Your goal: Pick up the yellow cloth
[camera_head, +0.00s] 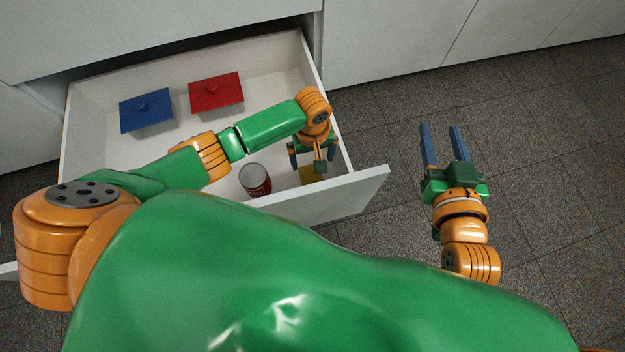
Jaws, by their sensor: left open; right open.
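The yellow cloth (309,176) lies in the front right corner of the open drawer, and only a small part of it shows under my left gripper. My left gripper (312,168) is open and points down into the drawer right above the cloth. I cannot tell whether its fingers touch the cloth. My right gripper (438,130) is open and empty, outside the drawer to the right, over the dark floor.
The white drawer (372,181) is pulled out from the cabinet. A red-labelled can (255,180) stands left of my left gripper. A blue lidded box (146,112) and a red lidded box (216,92) sit at the back. The tiled floor (560,180) at right is clear.

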